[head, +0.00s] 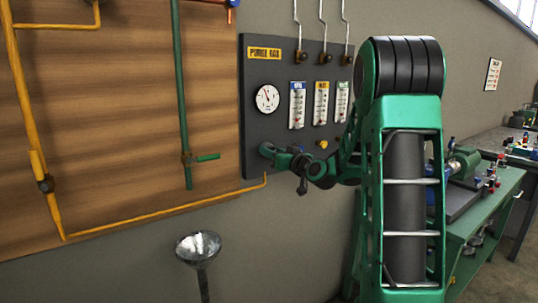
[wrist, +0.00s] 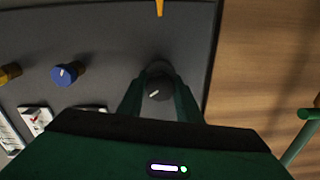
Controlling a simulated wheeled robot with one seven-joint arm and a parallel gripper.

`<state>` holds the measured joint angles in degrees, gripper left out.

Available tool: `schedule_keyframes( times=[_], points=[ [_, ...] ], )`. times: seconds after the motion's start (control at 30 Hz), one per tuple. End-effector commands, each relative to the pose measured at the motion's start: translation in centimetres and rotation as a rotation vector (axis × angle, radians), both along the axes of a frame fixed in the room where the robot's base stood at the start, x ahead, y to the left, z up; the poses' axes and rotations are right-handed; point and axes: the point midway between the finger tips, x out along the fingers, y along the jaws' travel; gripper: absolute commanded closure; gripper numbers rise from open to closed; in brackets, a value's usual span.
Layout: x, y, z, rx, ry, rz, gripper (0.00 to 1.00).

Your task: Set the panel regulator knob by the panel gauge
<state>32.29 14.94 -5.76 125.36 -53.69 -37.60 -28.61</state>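The dark panel (head: 260,90) labelled "PURGE GAS" hangs on the wall, with the round white gauge (head: 267,98) at its left side. The gauge needle points to the upper left; its numbers are too small to read. The black regulator knob (wrist: 159,90), with a white pointer line, shows in the wrist view. My gripper (wrist: 159,80) has one finger on each side of this knob, and I see no clear gap between fingers and knob. In the head view my gripper (head: 268,151) is at the panel's lower left, below the gauge, and hides the knob there.
Three flowmeters (head: 297,105) stand right of the gauge. A blue knob (wrist: 66,75) and a yellow knob (wrist: 9,72) sit beside the black one.

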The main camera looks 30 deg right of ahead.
Motion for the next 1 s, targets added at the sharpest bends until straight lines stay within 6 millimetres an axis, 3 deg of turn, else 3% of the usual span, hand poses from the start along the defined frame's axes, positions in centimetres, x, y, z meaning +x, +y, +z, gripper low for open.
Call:
schedule_keyframes(
  times=[0.1, 0.47, 1.0],
  points=[
    [-0.01, 0.06, 0.0, 0.001, 0.0, 0.001, 0.91],
    [-0.02, 0.08, -0.02, 0.059, 0.003, 0.002, 0.91],
    [-0.02, 0.01, -0.1, 0.469, 0.017, 0.003, 0.91]
  ],
)
